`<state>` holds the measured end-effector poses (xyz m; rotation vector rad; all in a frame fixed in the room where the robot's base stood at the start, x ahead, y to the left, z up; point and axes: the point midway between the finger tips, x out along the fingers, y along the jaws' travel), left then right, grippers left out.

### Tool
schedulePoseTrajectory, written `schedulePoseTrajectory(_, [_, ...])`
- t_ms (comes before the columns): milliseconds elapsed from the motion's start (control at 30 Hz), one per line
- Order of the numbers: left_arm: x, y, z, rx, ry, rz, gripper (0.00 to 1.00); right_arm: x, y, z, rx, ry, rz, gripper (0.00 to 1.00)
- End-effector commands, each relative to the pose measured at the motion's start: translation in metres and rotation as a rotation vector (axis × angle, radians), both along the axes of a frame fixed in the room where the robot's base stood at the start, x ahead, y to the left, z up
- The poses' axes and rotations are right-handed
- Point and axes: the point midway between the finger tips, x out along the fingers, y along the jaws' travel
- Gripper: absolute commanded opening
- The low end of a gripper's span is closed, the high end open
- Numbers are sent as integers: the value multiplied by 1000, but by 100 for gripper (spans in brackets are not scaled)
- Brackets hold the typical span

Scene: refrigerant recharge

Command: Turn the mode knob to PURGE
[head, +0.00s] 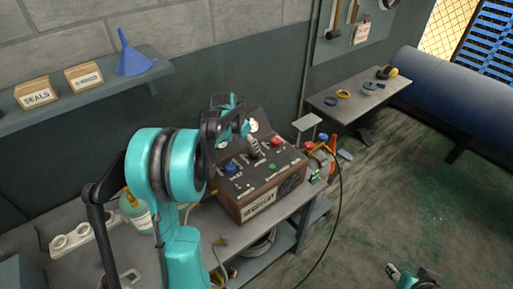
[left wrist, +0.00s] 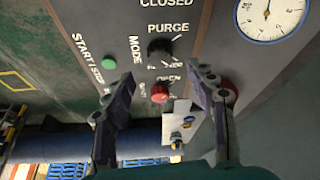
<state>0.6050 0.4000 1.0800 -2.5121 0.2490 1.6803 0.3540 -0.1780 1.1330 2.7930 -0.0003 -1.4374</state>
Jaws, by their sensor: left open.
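The control box (head: 262,205) stands on the workbench with its sloped panel facing up. In the left wrist view the black mode knob (left wrist: 160,48) sits beside the word MODE, with PURGE printed just above it. Its pointer direction is too small to tell. My left gripper (head: 251,143) is over the panel. In the left wrist view its two fingers (left wrist: 165,85) are open and apart, with the knob beyond the tips and nothing between them. My right gripper (head: 399,272) shows small at the lower right, away from the box.
A green button (left wrist: 108,62), a red knob (left wrist: 160,93) and a red button (left wrist: 228,93) are near the fingers. A gauge (left wrist: 270,15) is at the upper right. A blue knob (head: 231,168) is on the panel. A side table (head: 345,112) stands behind.

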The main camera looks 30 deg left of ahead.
Motion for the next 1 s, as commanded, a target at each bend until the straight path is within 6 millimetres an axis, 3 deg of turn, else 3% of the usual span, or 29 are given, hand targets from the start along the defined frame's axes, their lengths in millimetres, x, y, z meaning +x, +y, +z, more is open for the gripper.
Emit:
schedulePoseTrajectory(400, [24,-5,-59,0,-1,0,56,0,0,-14,0,0,0,40])
schedulePoseTrajectory(833, [28,-6,-69,-1,-1,1,56,0,0,-15,0,0,0,40])
schedulePoseTrajectory(1000, [28,-6,-69,-1,-1,1,11,0,0,-15,0,0,0,40])
